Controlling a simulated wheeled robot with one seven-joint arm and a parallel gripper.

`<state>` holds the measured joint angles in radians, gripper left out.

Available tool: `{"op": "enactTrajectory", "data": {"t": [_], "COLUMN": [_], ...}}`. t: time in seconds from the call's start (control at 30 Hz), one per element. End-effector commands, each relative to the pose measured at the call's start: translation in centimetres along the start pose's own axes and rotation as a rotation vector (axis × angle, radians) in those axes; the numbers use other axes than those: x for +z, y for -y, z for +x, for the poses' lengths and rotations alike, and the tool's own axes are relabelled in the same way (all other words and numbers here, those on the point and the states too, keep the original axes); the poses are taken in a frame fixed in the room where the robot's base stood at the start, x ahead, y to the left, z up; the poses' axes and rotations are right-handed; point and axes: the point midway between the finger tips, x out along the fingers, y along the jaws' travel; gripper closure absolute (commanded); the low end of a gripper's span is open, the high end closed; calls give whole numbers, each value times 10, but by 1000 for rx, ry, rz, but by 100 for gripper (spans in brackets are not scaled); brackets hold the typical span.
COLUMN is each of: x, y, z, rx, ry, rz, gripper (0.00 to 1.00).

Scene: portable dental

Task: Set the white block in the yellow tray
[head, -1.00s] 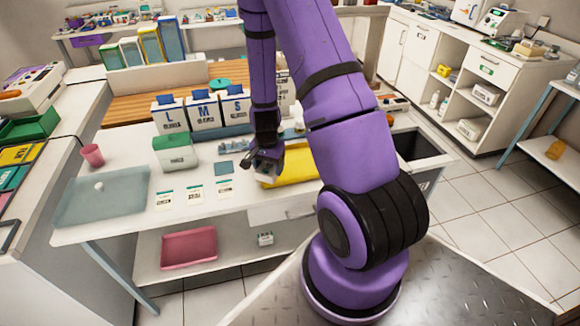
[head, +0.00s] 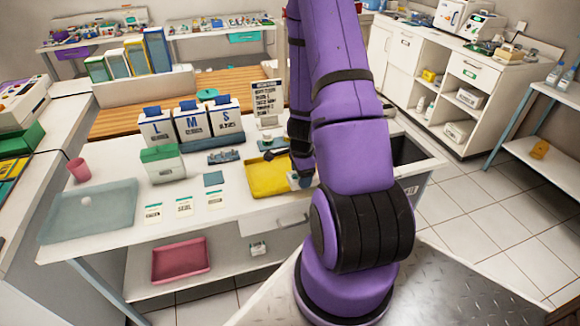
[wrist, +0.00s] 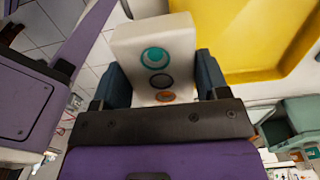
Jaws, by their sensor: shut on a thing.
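The white block (wrist: 155,45), marked with teal, grey and orange circles, is between the two dark fingers of my gripper (wrist: 161,78) in the wrist view. My gripper is shut on it. In the head view my gripper (head: 299,180) is low at the right side of the yellow tray (head: 262,184), with only a small pale part of the block showing. The tray also shows at the upper right of the wrist view (wrist: 250,35), beside the block. My arm hides the tray's right end, and I cannot tell how high the block is above it.
Boxes marked L, M and S (head: 191,121) stand behind. A green-topped white box (head: 162,165), a small blue-grey pad (head: 213,179) and several labelled cards (head: 184,207) lie left of the tray. A grey-green tray (head: 75,222) and pink cup (head: 79,169) are farther left.

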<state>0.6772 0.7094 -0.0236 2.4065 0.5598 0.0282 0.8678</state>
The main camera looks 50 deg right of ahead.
Motion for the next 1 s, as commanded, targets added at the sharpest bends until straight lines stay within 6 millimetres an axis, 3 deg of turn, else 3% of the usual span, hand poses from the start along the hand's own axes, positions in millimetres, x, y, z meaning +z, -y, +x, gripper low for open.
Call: {"op": "enactTrajectory", "data": {"t": [0.2, 0.4, 0.7, 1.0], "x": [-1, -3, -4, -4], "y": [52, 87, 107, 106], "z": [5, 9, 10, 46], "rx": [-2, 0, 0, 1], "ry": [-1, -1, -1, 0], "rz": [-3, -2, -2, 0], "gripper": [65, 65, 65, 65]}}
